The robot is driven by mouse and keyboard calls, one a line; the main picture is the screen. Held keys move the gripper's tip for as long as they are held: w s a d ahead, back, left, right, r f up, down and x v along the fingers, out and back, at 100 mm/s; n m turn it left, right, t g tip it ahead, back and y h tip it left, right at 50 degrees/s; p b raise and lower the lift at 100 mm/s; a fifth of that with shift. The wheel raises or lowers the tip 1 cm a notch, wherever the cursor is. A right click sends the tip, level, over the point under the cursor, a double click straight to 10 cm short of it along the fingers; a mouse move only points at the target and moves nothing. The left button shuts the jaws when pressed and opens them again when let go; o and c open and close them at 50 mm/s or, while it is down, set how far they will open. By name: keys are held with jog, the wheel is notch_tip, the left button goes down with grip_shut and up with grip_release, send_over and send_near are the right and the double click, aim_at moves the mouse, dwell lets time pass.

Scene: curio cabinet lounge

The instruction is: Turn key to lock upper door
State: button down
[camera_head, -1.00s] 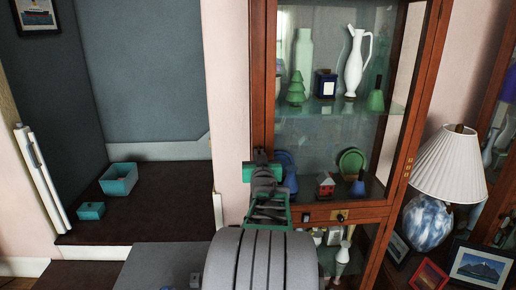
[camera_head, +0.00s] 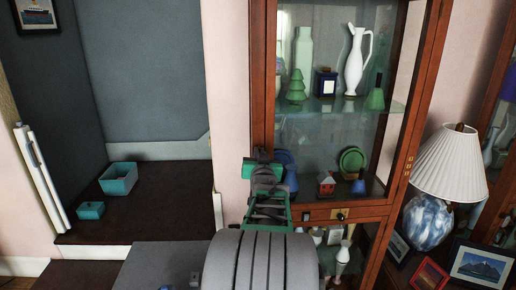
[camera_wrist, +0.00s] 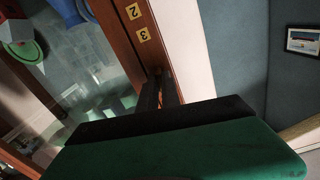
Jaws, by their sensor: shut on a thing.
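The upper door (camera_head: 419,100) of the wooden curio cabinet is a brown frame with a glass pane, and it looks closed in the head view. My gripper (camera_head: 262,156) is at its left edge, level with the lower shelf. In the wrist view my gripper (camera_wrist: 160,78) has its dark fingers close together against the brown cabinet frame (camera_wrist: 113,42). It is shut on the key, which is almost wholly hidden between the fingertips. I cannot tell the key's angle. Yellow tags reading 2 (camera_wrist: 133,11) and 3 (camera_wrist: 144,34) are on the frame beside the fingertips.
Glassware, a white pitcher (camera_head: 357,60) and small ornaments stand behind the glass. A lamp (camera_head: 452,165) and framed pictures stand at right. Teal boxes (camera_head: 118,178) sit in the alcove at left.

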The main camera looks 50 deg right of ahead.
jog(key=m+b, duration=0.5)
jog(key=m, duration=1)
jog(key=shift+r+m+b, duration=0.15)
jog(key=shift+m+b, duration=0.15)
jog(key=shift+m, duration=0.1)
jog(key=shift+r, duration=0.1)
jog(key=c, duration=1.8)
grip_release()
jog(key=shift+w+d, duration=0.15)
jog(key=o, duration=0.6)
jog(key=shift+f, duration=0.25)
